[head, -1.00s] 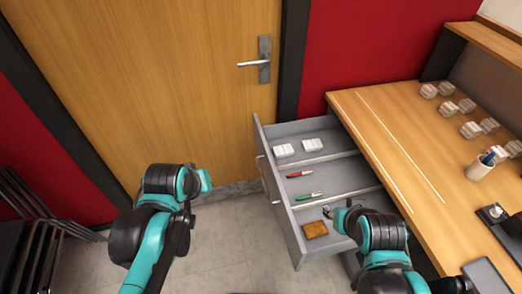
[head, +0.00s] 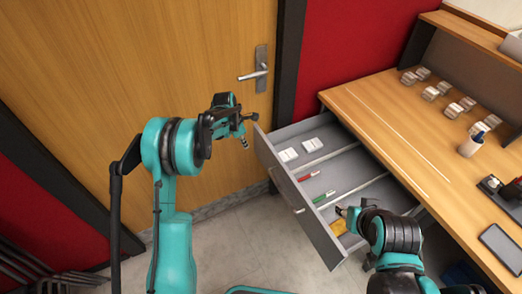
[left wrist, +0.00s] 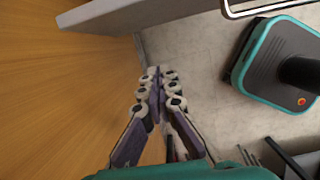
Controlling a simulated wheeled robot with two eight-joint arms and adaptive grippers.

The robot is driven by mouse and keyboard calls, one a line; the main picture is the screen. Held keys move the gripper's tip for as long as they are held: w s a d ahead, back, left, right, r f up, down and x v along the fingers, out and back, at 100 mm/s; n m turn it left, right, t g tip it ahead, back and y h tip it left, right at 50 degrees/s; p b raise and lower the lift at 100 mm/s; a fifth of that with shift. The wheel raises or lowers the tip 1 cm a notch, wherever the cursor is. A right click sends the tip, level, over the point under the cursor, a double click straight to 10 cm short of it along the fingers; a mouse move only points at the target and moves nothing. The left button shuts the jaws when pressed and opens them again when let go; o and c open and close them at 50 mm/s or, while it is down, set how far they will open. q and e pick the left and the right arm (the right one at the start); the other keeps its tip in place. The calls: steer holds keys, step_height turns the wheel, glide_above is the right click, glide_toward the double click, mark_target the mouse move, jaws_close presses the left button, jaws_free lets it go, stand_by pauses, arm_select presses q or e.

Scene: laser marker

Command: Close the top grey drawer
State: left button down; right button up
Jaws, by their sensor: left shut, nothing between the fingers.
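The grey top drawer (head: 290,195) stands pulled out from the wooden desk in the head view, with a bar handle on its front. My left gripper (head: 246,130) is shut and empty, close to the far left corner of the drawer front and in front of the door. In the left wrist view its closed fingers (left wrist: 155,76) point toward the drawer's grey panel (left wrist: 150,13), with a visible gap. My right gripper (head: 345,213) is over the near right part of the drawer; its fingers are too small to judge.
The drawer holds white blocks (head: 300,149), a red pen (head: 308,176), a green pen (head: 325,196) and a yellow item (head: 338,227). The wooden door (head: 150,70) is behind my left arm.

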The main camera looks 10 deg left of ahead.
arm_select(q)
steer(key=w+d+f+b, duration=0.4)
steer(key=d+f, duration=0.1)
steer(key=f, duration=0.5)
steer(key=shift+w+d+f, duration=0.15)
steer(key=shift+d+f, duration=0.1)
steer(key=shift+f, duration=0.15)
